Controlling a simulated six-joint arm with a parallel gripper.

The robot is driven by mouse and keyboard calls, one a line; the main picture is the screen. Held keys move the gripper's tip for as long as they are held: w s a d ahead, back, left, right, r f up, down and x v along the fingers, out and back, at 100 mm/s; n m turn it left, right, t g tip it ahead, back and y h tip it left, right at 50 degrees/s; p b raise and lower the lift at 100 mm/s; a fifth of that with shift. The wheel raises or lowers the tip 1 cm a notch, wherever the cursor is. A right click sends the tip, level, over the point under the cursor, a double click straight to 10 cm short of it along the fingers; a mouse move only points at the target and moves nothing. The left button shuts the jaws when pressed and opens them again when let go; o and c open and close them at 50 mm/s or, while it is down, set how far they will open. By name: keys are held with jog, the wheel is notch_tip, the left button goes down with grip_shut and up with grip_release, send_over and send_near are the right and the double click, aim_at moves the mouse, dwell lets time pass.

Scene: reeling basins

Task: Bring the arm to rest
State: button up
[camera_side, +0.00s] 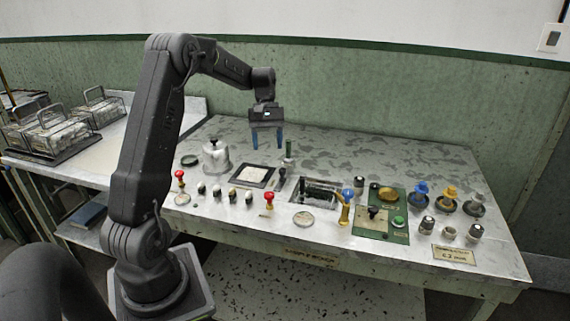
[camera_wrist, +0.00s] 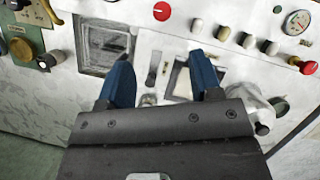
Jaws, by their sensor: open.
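My gripper (camera_side: 267,137) has two blue fingers and hangs above the back part of the control table (camera_side: 380,150), pointing down. Its fingers are apart with nothing between them. In the wrist view, my gripper (camera_wrist: 166,82) shows its two blue fingertips spread over the panel, clear of the controls. Between and beyond them are a black lever (camera_wrist: 152,76) and a framed pale square (camera_wrist: 182,82). My arm rises from its base at the left and bends over toward the table.
A kettle-like metal pot (camera_side: 216,156) stands at the left, near red knobs (camera_side: 180,176). A recessed dark window (camera_side: 318,190), a yellow-handled lever (camera_side: 345,208) and a green plate (camera_side: 382,218) lie to the right. Wire baskets (camera_side: 52,138) stand on a side table. The table's back right is clear.

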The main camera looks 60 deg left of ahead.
jog(key=d+r+m+t+y, duration=0.1)
jog(key=d+r+m+y, duration=0.15)
jog(key=d+r, duration=0.55)
jog(key=s+d+m+t, duration=0.3)
jog(key=s+d+m, duration=0.2)
jog(key=s+d, duration=0.3)
jog(key=s+d+m+t+y, duration=0.1)
jog(key=s+d+m+t, duration=0.2)
jog(key=d, duration=1)
jog(key=s+m, duration=0.3)
jog(key=s, duration=0.2)
jog(key=shift+r, duration=0.4)
